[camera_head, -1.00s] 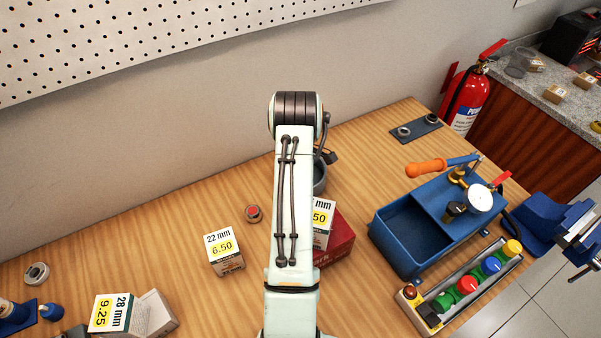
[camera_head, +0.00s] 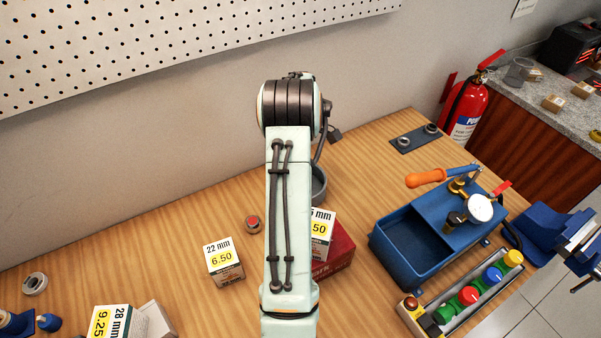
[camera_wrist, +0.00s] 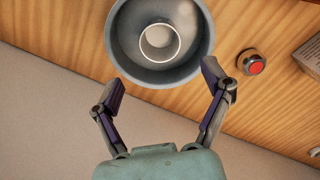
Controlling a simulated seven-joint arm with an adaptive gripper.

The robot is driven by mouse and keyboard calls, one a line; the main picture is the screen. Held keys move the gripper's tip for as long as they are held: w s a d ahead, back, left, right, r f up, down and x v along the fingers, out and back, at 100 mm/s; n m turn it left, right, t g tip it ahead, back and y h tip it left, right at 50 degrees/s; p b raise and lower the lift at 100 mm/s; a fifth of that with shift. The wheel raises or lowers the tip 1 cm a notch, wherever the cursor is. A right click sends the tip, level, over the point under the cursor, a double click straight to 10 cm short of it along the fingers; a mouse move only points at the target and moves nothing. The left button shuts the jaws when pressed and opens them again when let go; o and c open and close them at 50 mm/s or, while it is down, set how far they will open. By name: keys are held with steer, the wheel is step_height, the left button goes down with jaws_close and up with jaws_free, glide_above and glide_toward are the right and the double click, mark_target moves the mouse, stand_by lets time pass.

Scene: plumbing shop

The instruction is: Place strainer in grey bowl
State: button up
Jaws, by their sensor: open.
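The grey bowl (camera_wrist: 124,48) stands on the wooden table, seen from above in the wrist view. A small round piece with a pale rim (camera_wrist: 178,47), which looks like the strainer, sits inside the bowl. My gripper (camera_wrist: 163,82) is open, with its fingers apart at the bowl's near rim and nothing between them. In the head view, part of the grey bowl (camera_head: 319,185) shows to the right of my arm. My gripper and the bowl's inside are hidden there.
A small red-topped piece (camera_head: 252,224) and a 22 mm box (camera_head: 224,262) stand left of my arm. A red box (camera_head: 338,250) is close at right. The blue test pump (camera_head: 405,240) stands farther right. The table at back left is clear.

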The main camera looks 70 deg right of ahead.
steer(key=shift+r, duration=1.05)
steer(key=w+a+r, duration=0.5)
steer(key=w+a, duration=0.1)
steer(key=a, duration=0.2)
steer(key=w+a+r, duration=0.4)
steer(key=w+a, duration=0.2)
steer(key=a, duration=0.2)
steer(key=a+r, duration=0.4)
steer(key=a, duration=1.3)
steer(key=s+a+f+n, duration=0.1)
steer(key=s+a, duration=1)
steer(key=a, duration=0.3)
steer(key=shift+f+y, duration=0.25)
steer(key=shift+y, duration=0.15)
